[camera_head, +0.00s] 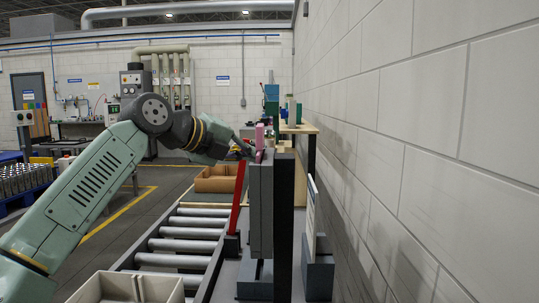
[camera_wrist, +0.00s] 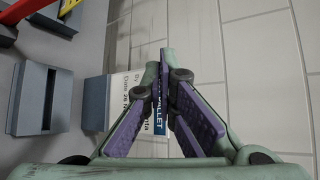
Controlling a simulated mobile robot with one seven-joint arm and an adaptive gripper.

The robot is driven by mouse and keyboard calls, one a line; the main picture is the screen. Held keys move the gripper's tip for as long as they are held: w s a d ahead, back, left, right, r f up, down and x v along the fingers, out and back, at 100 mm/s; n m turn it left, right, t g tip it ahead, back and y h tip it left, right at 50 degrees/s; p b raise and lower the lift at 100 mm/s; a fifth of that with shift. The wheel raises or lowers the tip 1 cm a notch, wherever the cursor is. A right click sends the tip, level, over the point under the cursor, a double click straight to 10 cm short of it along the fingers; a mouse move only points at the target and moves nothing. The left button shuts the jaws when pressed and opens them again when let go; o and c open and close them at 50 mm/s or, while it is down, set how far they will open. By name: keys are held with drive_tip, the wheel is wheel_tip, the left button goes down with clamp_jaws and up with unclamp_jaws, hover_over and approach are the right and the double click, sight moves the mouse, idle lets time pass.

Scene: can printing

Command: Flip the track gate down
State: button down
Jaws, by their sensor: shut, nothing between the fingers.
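The track gate appears to be the red bar (camera_head: 238,197), which stands raised and slightly tilted at the right side of the roller track in the head view. A red piece also shows at the top left corner of the wrist view (camera_wrist: 22,10). My gripper (camera_head: 246,149) is beyond and above the bar, close to the top of a grey upright panel (camera_head: 261,210). In the wrist view my gripper (camera_wrist: 163,78) is shut with its purple-padded fingers together and nothing between them. Whether it touches the bar or panel cannot be told.
The roller track (camera_head: 185,246) runs forward on the left. A white wall (camera_head: 450,150) closes off the right. A sign board (camera_head: 311,206) stands in a grey base near the wall. A cardboard box (camera_head: 215,180) sits farther back. A beige bin (camera_head: 120,288) is in front.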

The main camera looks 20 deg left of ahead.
drive_tip(key=w+d+f+p, duration=0.1)
drive_tip(key=w+f+p, duration=0.1)
drive_tip(key=w+p, duration=0.3)
drive_tip(key=w, duration=0.4)
drive_tip(key=shift+w, duration=0.2)
drive_tip(key=shift+a, duration=0.15)
idle(0.4)
